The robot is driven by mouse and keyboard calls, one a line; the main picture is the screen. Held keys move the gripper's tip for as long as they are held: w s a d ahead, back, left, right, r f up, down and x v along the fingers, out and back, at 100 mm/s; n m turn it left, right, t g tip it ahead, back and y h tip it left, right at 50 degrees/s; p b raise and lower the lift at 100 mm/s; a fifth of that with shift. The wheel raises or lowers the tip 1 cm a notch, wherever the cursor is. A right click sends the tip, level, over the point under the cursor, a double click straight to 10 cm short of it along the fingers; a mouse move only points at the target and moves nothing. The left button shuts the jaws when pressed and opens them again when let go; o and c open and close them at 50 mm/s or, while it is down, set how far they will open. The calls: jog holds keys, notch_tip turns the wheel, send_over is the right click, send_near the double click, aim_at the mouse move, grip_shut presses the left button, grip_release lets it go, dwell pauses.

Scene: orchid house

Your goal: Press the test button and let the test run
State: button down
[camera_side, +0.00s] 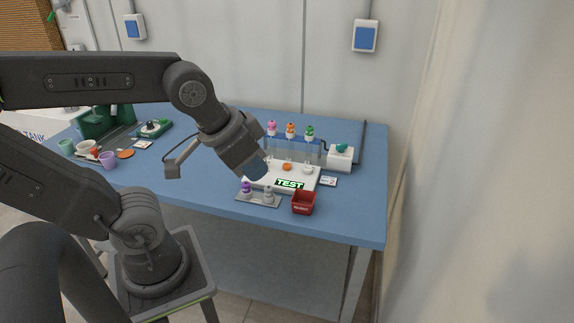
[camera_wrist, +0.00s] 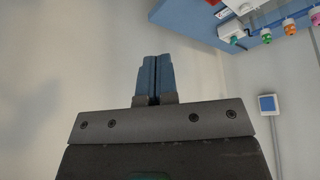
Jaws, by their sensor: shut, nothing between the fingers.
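A white board with a green-on-black TEST label (camera_side: 289,184) lies on the blue table in the side view. An orange round piece (camera_side: 287,167) and a pale round piece (camera_side: 308,169) show on or behind it. A white box (camera_side: 340,159) with a teal domed top (camera_side: 342,148) stands to its right; the box also shows in the wrist view (camera_wrist: 227,30). I cannot tell which of these is the test button. My gripper (camera_side: 257,174) is shut and empty, in front of the board's left end in the side view; its blue fingers (camera_wrist: 155,78) meet in the wrist view.
Pink (camera_side: 272,128), orange (camera_side: 290,130) and green (camera_side: 309,132) topped items stand along the back. A grey tray (camera_side: 258,201) with two small bottles and a red bin (camera_side: 303,203) sit in front.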

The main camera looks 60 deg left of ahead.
jog(key=w+a+n+h, duration=0.3)
jog(key=w+n, duration=0.4)
jog(key=w, duration=0.4)
jog(key=n+t+y, duration=0.2)
jog(key=n+t, duration=0.1)
jog(key=n, duration=1.5)
send_over(287, 166)
notch_tip(287, 166, down, 13)
jog(key=shift+a+f, duration=0.15)
jog(key=shift+f, duration=0.05)
jog(key=shift+f, duration=0.1)
jog(key=shift+f, duration=4.3)
jog(key=shift+f, duration=0.15)
